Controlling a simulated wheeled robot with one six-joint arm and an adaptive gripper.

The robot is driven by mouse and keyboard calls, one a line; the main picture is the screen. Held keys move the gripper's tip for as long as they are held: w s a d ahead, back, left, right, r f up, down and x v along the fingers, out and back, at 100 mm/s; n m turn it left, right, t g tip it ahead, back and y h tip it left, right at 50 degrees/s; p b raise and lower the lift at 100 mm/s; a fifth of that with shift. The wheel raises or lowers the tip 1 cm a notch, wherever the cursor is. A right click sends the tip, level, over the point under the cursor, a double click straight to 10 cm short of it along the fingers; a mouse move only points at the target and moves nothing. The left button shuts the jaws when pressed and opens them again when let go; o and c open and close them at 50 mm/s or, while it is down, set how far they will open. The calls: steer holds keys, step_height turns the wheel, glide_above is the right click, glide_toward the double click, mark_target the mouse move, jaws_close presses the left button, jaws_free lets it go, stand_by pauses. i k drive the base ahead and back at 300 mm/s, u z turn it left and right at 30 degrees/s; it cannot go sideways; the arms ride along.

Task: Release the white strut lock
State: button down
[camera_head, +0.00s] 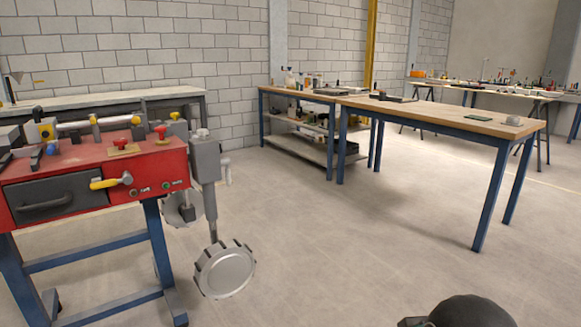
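A red bench (95,172) on blue legs stands at the left. No part is clearly recognisable as the white strut lock. Candidates are a small white piece (227,171) beside the grey upright bracket at the bench's right end, a pale knob (202,133) on top of that bracket, and a white bar (85,123) lying across the bench top. A yellow-handled lever (110,182) is on the bench front. My gripper is not seen; only a dark rounded part, probably of my arm, shows at the bottom right.
A grey toothed handwheel (225,270) hangs low off the bench's right end. Red knobs (120,144) stand on top. A wooden table (440,114) with blue legs stands at the right. The floor (330,240) between is clear.

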mark_target(228, 172)
steer(key=z, duration=0.3)
steer(key=i, duration=1.35)
steer(key=u, duration=0.9)
